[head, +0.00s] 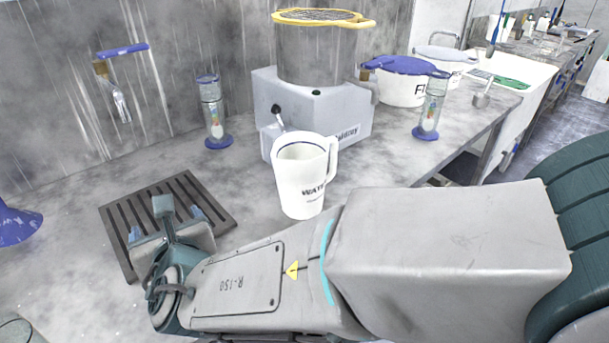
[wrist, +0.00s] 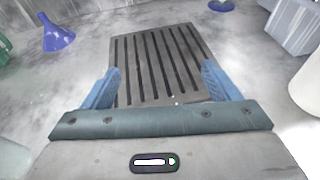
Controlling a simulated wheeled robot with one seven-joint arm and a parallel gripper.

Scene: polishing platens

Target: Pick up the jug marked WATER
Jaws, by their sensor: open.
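The white jug marked WATER (head: 302,185) stands upright on the counter in the head view, just behind my arm. Its handle points right, and its lower part is close to the arm's edge. In the wrist view, a white rounded shape at the right edge (wrist: 308,88) looks like part of this jug. My gripper (head: 165,222) is left of the jug, above a dark slatted mat. In the wrist view my gripper (wrist: 160,88) shows two blue fingers wide apart with nothing between them, only the mat beyond. The gripper is not touching the jug.
The slatted mat (head: 115,212) lies left of the jug. A grey machine (head: 340,118) stands right behind the jug. The counter front left is mostly clear.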

